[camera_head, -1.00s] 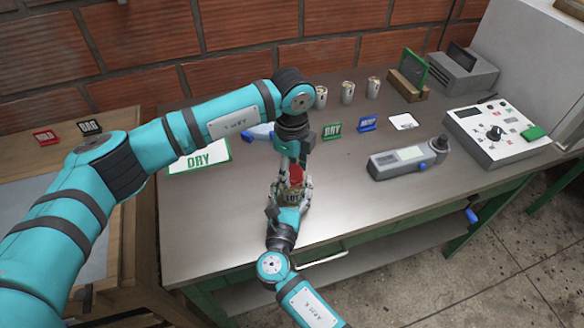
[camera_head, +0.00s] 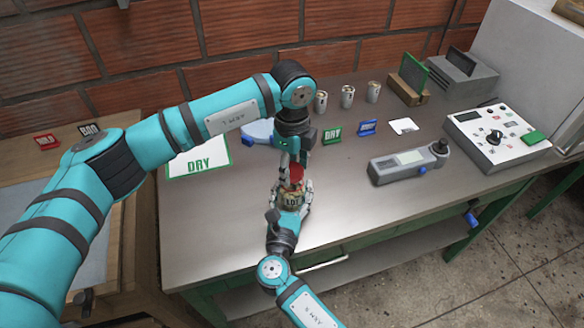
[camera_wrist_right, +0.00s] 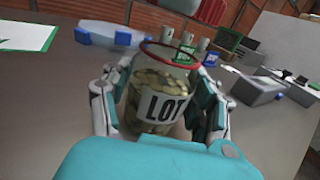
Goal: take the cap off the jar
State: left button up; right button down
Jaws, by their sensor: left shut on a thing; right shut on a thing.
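The jar (camera_head: 291,199) is clear, labelled LOT and filled with pale beans. It stands upright between the fingers of my right gripper (camera_head: 291,205), which is shut on it. In the right wrist view the jar (camera_wrist_right: 158,100) fills the middle, with the right gripper's (camera_wrist_right: 160,103) fingers on both sides and a thin red ring round its top. The red cap (camera_head: 296,172) is just above the jar in the head view, at the fingertips of my left gripper (camera_head: 293,166), which is shut on it.
The grey bench (camera_head: 240,225) has free room around the jar. A DRY sign (camera_head: 199,158) lies at the left, a grey handheld meter (camera_head: 405,163) at the right. Several small cards and cups (camera_head: 347,96) stand behind. A control box (camera_head: 497,135) is far right.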

aim_at(292, 171)
pick_arm(q)
jog(key=shift+r, duration=2)
pick_arm(e)
jog(key=shift+c, duration=1.2)
grip_release()
jog(key=shift+s, duration=0.1)
